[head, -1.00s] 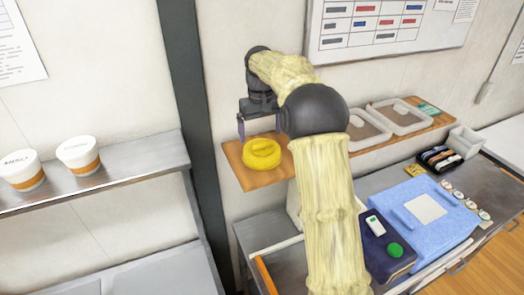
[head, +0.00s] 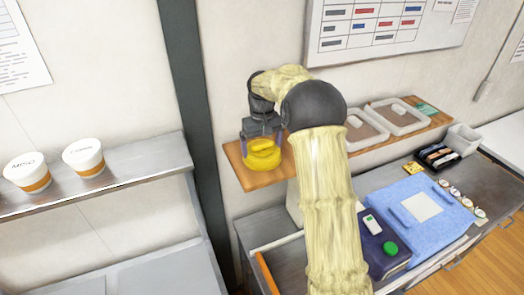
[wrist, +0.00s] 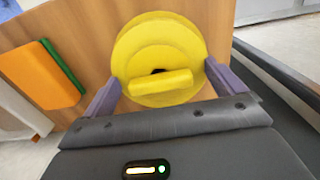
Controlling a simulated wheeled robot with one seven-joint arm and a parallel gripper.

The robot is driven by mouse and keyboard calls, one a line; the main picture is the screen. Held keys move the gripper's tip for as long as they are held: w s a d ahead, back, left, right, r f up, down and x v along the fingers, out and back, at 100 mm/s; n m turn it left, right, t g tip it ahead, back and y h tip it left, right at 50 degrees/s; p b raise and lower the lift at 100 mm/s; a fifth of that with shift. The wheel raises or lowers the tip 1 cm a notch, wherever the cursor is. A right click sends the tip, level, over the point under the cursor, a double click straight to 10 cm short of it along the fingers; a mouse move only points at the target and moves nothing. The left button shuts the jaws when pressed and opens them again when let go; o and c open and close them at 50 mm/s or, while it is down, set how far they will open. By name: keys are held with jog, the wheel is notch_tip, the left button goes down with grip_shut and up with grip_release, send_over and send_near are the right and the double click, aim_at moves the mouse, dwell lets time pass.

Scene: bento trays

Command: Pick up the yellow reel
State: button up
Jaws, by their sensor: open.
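The yellow reel (head: 262,155) lies flat on the left end of the wooden shelf (head: 277,177). In the wrist view the reel (wrist: 160,48) is a round disc with a raised bar across its face and a dark central hole. My gripper (head: 262,143) is lowered right over the reel. In the wrist view my gripper (wrist: 163,85) is open, with one purple finger on each side of the reel's near part. I cannot tell whether the fingers touch it.
An orange and green block (wrist: 47,75) lies on the shelf in the wrist view. Clear-lidded trays (head: 405,118) sit further right on the shelf. Below are a blue cloth item (head: 450,225) and a navy box (head: 375,258). Two cups (head: 84,158) stand on the left metal shelf.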

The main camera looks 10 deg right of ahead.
aim_at(263, 143)
dwell(0.3)
jog(key=shift+d, duration=0.1)
jog(key=c, duration=1.2)
jog(key=shift+s, duration=0.1)
jog(key=shift+r, duration=0.1)
jog(key=shift+w+r, duration=0.2)
notch_tip(263, 143, up, 10)
jog(key=b, duration=0.3)
jog(key=shift+s+f, duration=0.15)
jog(key=shift+f, duration=0.1)
jog(key=shift+b, duration=0.3)
